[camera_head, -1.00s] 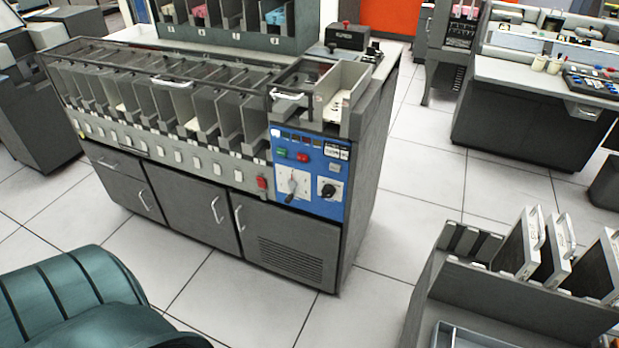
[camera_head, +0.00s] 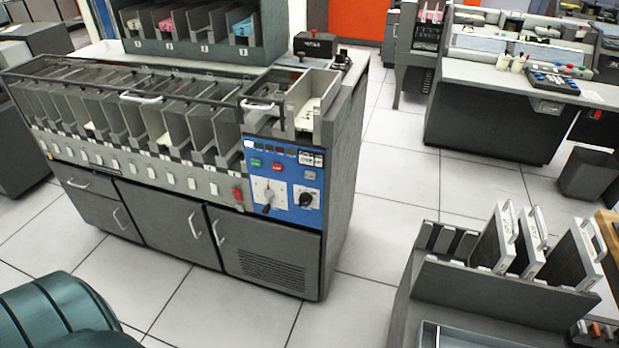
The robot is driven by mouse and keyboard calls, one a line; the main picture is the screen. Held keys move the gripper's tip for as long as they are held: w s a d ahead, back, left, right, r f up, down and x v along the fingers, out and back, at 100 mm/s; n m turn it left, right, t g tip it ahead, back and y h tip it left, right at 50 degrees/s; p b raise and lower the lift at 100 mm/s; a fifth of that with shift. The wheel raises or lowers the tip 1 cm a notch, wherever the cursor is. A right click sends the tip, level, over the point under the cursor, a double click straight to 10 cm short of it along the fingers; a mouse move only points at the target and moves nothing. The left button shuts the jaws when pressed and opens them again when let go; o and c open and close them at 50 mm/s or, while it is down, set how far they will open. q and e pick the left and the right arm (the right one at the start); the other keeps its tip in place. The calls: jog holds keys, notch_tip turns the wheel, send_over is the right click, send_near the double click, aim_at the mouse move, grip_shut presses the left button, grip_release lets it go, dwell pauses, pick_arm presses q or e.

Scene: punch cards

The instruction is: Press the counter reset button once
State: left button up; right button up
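A blue control panel (camera_head: 284,183) is on the front right end of the grey card sorter (camera_head: 180,235). It carries a green button (camera_head: 255,162), a red button (camera_head: 276,167), a small number display (camera_head: 311,158) and a small grey button (camera_head: 309,175) below the display. A lever (camera_head: 267,196) and a black knob (camera_head: 306,199) are lower on the panel. The labels are too small to read, so I cannot tell for sure which is the counter reset button. Neither of my grippers is in view.
A grey rack with upright panels (camera_head: 440,270) stands at the lower right. A teal rounded object (camera_head: 55,312) is at the lower left. Tiled floor (camera_head: 375,235) is clear right of the sorter. A long desk (camera_head: 490,125) and a grey bin (camera_head: 587,174) are farther back.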

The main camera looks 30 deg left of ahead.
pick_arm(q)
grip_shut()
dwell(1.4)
